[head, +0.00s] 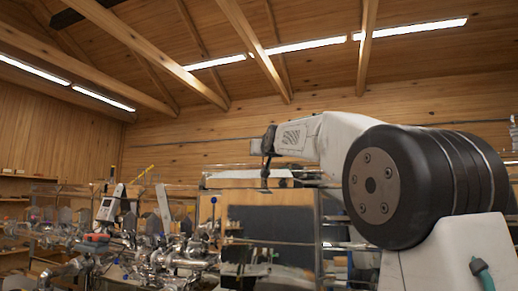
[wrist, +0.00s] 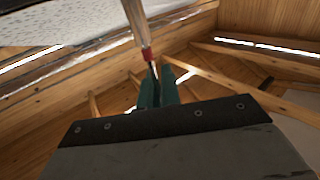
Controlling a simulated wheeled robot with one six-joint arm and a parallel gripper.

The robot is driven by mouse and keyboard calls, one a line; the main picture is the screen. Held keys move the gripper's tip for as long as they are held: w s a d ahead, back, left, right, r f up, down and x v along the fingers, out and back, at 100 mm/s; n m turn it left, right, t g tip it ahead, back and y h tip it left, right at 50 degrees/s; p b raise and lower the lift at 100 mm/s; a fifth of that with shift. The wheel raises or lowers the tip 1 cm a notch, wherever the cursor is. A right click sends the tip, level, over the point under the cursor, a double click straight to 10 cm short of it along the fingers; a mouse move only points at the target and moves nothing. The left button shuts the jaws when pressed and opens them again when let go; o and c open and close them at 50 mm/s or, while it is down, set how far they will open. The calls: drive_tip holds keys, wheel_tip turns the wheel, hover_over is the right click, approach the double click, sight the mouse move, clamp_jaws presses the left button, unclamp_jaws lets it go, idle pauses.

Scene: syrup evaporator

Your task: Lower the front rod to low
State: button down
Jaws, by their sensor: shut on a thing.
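In the wrist view, a thin pale metal rod (wrist: 135,25) with a red band near its end comes down from the top edge to my gripper (wrist: 158,82). The teal fingers are close together and shut at the rod's lower end, just below the red band. The picture does not show whether this is the front rod or how high it is set. In the head view, my arm reaches in from the right, and my gripper (head: 265,186) hangs small and dark at its far end. The rod cannot be made out there.
Shiny metal pipes and valves (head: 170,258) crowd the lower left, with a pale upright gauge box (head: 109,206) among them. A dark panel (head: 272,224) stands below my gripper. Shelves (head: 15,198) line the left wall. The space under the wooden roof is clear.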

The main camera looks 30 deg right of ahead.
drive_tip(key=c, duration=1.9)
unclamp_jaws()
drive_tip(key=shift+a+f, duration=0.15)
drive_tip(key=o, duration=0.3)
drive_tip(key=shift+w+a, duration=0.1)
drive_tip(key=shift+a, duration=0.15)
drive_tip(key=a+v, duration=0.1)
drive_tip(key=v, duration=0.6)
drive_tip(key=shift+s, duration=0.2)
drive_tip(key=shift+a, duration=0.1)
